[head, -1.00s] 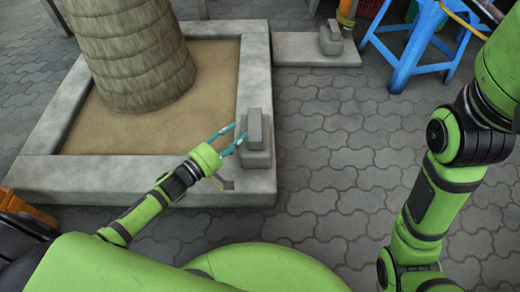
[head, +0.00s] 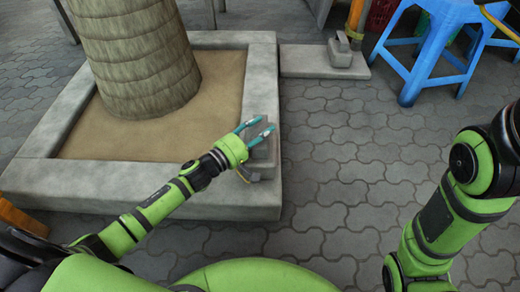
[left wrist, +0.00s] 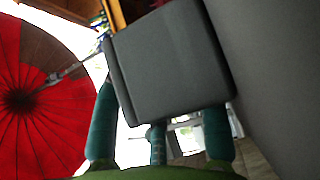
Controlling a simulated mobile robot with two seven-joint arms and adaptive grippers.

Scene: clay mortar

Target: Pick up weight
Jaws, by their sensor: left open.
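The weight (head: 262,158) is a grey block on the near right corner of the stone planter border. It is partly hidden behind my left gripper (head: 261,128) in the head view. The gripper's teal fingers are spread apart and overlap the weight's upper part in that view. In the left wrist view the grey weight (left wrist: 170,65) fills the middle, close in front of the fingers, with a finger toward each side. I cannot tell whether they touch it. My right gripper is out of view; only its arm shows at the right.
The planter border (head: 120,192) surrounds sand and a thick trunk (head: 135,60). A similar grey block (head: 340,52) sits on a separate slab (head: 305,62) behind. A blue stool (head: 430,45) stands at the back right. Paving in the middle right is clear. A red umbrella (left wrist: 35,90) shows in the left wrist view.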

